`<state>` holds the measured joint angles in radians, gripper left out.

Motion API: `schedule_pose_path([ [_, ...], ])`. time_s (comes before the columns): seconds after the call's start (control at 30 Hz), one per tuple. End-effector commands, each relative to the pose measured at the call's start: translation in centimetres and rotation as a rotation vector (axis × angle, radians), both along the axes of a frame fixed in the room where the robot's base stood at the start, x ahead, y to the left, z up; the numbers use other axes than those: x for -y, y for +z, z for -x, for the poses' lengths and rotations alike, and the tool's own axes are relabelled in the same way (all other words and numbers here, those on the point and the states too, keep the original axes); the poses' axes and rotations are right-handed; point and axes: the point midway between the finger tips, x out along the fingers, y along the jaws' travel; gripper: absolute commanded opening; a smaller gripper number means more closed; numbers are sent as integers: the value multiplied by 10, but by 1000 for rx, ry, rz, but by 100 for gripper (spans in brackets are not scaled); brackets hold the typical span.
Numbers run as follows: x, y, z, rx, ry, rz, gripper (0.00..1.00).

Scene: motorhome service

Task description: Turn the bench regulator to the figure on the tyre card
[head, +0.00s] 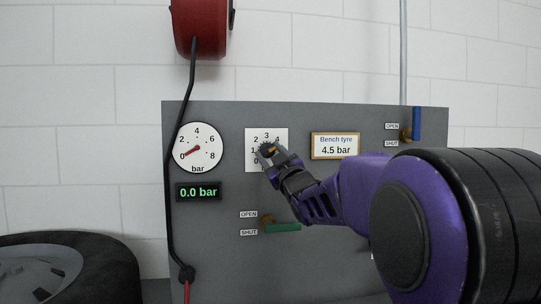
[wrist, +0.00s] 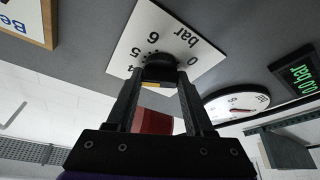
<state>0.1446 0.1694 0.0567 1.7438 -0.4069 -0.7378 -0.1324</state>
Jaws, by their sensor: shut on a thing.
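The bench regulator is a white dial plate (head: 281,136) with figures and "bar" on the grey panel. Its dark round knob (wrist: 160,66) sits at the plate's centre, with a small yellow mark on it. My gripper (head: 268,151) is shut on the knob; the wrist view shows one finger of my gripper (wrist: 160,78) on each side of it. The fingers hide part of the dial, and I cannot tell which figure the knob points to. The tyre card (head: 335,146) reads "Bench tyre 4.5 bar". The round gauge (head: 204,138) has its red needle near 0. The digital display (head: 199,192) reads 0.0 bar.
A green valve handle (head: 283,228) lies level below the dial, beside OPEN and SHUT labels. A blue valve handle (head: 416,122) stands upright at upper right. A red hose reel (head: 201,28) hangs above, its black hose running down the panel's left. A tyre (head: 95,255) lies lower left.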

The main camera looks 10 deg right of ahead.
Motion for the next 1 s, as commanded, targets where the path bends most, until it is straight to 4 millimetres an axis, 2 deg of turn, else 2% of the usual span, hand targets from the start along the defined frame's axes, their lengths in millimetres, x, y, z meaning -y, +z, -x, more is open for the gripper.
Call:
schedule_pose_path([
  [0.3, 0, 1, 0, 1, 0, -93, 0],
  [0.77, 0, 1, 0, 3, 0, -103, 0],
  [0.8, -1, 1, 0, 3, 0, -103, 58],
  [0.93, 0, 1, 0, 2, 0, -103, 81],
  [1.0, 0, 1, 0, 2, 0, -103, 82],
])
